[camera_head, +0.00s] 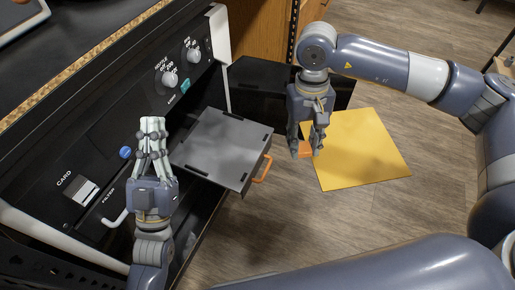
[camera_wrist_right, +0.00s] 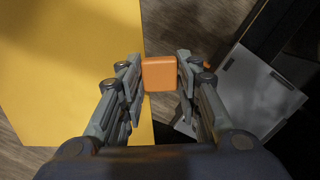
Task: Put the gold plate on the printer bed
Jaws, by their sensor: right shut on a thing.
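The gold plate (camera_head: 358,150) is a flat yellow square sheet with an orange block (camera_head: 305,150) at its left edge. My right gripper (camera_head: 306,146) is shut on this orange block. The right wrist view shows the block (camera_wrist_right: 159,74) between the fingertips and the plate (camera_wrist_right: 70,75) to the left. I cannot tell how high the plate is above the floor. The printer bed (camera_head: 222,143) is a grey square tray with dark corner clips and an orange handle (camera_head: 263,168), pulled out from the black machine. My left gripper (camera_head: 152,122) looks shut and empty, left of the bed.
The black machine's front panel (camera_head: 130,135) has knobs, a blue button and a card slot along the left. A black box-like part (camera_head: 257,88) lies behind the bed, near the right gripper. Open wooden floor (camera_head: 320,225) lies in front of the bed and plate.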

